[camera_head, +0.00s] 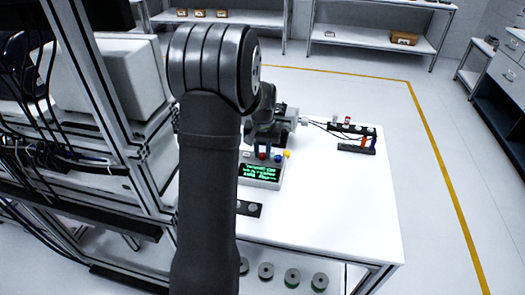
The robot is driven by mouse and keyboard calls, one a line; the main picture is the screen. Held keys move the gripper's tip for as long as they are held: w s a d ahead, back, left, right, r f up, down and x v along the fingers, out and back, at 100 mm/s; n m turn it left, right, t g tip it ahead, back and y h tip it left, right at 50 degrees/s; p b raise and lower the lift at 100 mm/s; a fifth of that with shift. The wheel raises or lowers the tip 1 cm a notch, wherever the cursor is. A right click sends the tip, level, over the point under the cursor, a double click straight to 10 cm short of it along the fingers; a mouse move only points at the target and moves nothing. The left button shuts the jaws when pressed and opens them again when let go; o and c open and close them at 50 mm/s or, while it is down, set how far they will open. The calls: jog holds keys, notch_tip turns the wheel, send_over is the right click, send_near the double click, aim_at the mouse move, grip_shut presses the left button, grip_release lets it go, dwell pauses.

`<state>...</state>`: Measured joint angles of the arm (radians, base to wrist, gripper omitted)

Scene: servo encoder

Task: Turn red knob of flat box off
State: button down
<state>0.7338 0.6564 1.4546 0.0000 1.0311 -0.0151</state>
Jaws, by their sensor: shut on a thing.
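The flat box (258,184) is light grey with a dark screen of green text and sits on the white table. A row of coloured knobs runs along its back part. The red knob (263,156) is near the middle of that row. My gripper (262,152) reaches down over the box from behind, with its narrow fingers at the red knob. It is shut on the red knob, which is partly covered by the fingers. The knob's turned position is too small to tell.
A white knob (247,154), a blue knob (278,158) and a yellow knob (287,154) stand close by. A dark rack (355,149) with coloured parts and cables is at the back right. The table (345,210) is clear at the right. A metal frame stands at the left.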

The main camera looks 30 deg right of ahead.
aim_at(262, 154)
jog(key=shift+n, duration=0.6)
jog(key=c, duration=1.2)
grip_release()
jog(key=shift+c, duration=0.2)
notch_tip(262, 154, up, 18)
jog(key=shift+f, duration=0.25)
notch_tip(262, 154, down, 18)
jog(key=shift+r, duration=0.2)
